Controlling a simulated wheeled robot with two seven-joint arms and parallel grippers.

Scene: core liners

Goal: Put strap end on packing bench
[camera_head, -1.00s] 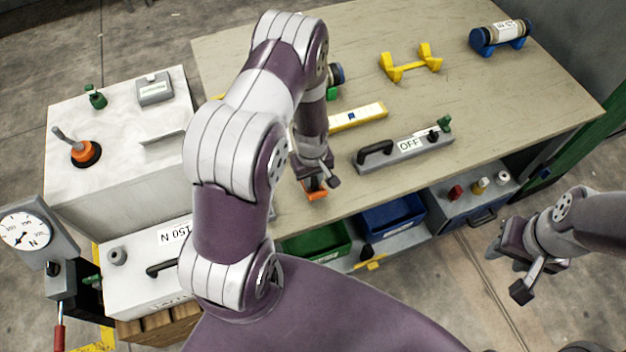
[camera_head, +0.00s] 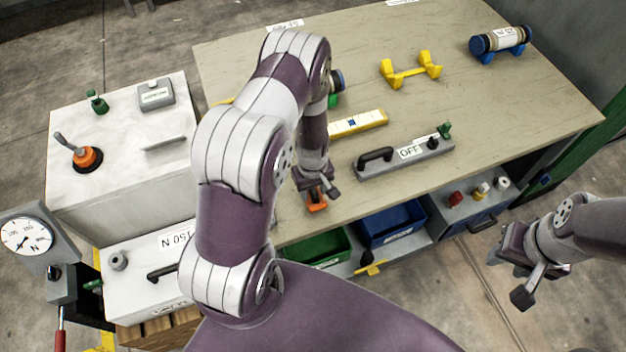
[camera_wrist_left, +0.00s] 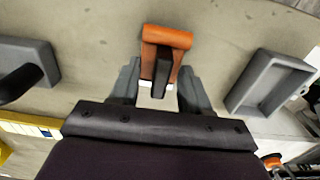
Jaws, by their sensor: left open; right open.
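The orange strap end (camera_head: 317,206) is at the near edge of the packing bench (camera_head: 500,110), just below my left gripper (camera_head: 318,188). In the left wrist view the strap end (camera_wrist_left: 166,37) is an orange block with a dark middle piece and a white lower end, over the beige bench top. The open fingers of my left gripper (camera_wrist_left: 159,85) stand on either side of its lower part. I cannot tell whether they touch it. My right gripper (camera_head: 522,275) is open and empty, off the bench at the right.
On the bench are a grey bar marked OFF (camera_head: 405,156), a yellow level (camera_head: 357,123), a yellow cradle (camera_head: 411,70) and a blue-ended cylinder (camera_head: 500,40). Green (camera_head: 318,248) and blue (camera_head: 392,222) bins sit below its front edge. A white cabinet (camera_head: 120,140) stands left.

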